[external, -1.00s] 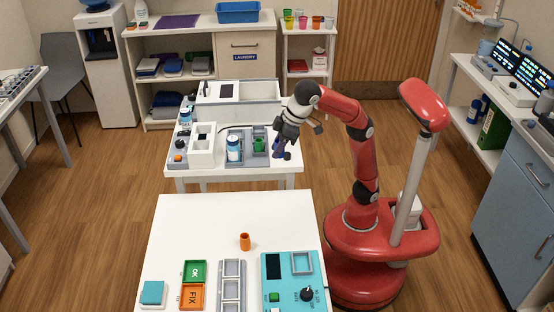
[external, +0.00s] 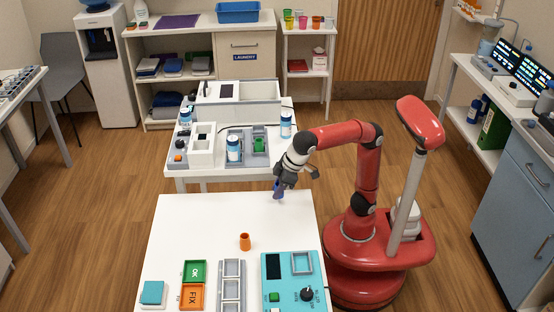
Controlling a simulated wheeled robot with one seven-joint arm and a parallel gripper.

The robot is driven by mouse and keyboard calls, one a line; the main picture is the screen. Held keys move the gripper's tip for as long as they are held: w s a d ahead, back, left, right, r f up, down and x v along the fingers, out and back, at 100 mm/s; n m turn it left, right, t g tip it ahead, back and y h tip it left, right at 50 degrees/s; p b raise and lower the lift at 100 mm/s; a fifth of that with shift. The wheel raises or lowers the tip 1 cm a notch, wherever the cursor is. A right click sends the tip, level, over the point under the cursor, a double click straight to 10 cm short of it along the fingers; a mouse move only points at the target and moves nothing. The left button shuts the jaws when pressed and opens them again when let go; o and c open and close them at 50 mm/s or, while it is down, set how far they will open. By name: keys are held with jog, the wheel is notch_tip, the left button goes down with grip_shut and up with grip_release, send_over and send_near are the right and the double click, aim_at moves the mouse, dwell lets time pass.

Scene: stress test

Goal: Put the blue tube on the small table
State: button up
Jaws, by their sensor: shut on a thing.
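My gripper (external: 279,186) is shut on a small dark blue piece, which looks like the blue tube (external: 278,192). The fingers hide part of it. It points down near the far right edge of the near white table (external: 200,222). I cannot tell whether it touches the tabletop. An orange tube (external: 245,241) stands upright on this table. A second white table (external: 215,174) with lab devices stands just behind it. The picture does not make clear which one is the small table.
Green and orange trays (external: 193,285), a grey rack (external: 232,284) and a teal device (external: 290,280) fill the near table's front part. Its far half is mostly clear. A blue-and-white canister (external: 286,124) stands at the second table's right edge.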

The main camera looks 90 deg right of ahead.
jog(key=shift+f, duration=1.1)
jog(key=shift+f, duration=0.1)
jog(key=shift+f, duration=0.15)
jog(key=o, duration=1)
jog(key=shift+o, duration=0.2)
jog(key=p+v, duration=0.1)
jog(key=v, duration=0.6)
jog(key=shift+o, duration=0.5)
jog(key=shift+s+r, duration=0.15)
jog(key=shift+r, duration=0.3)
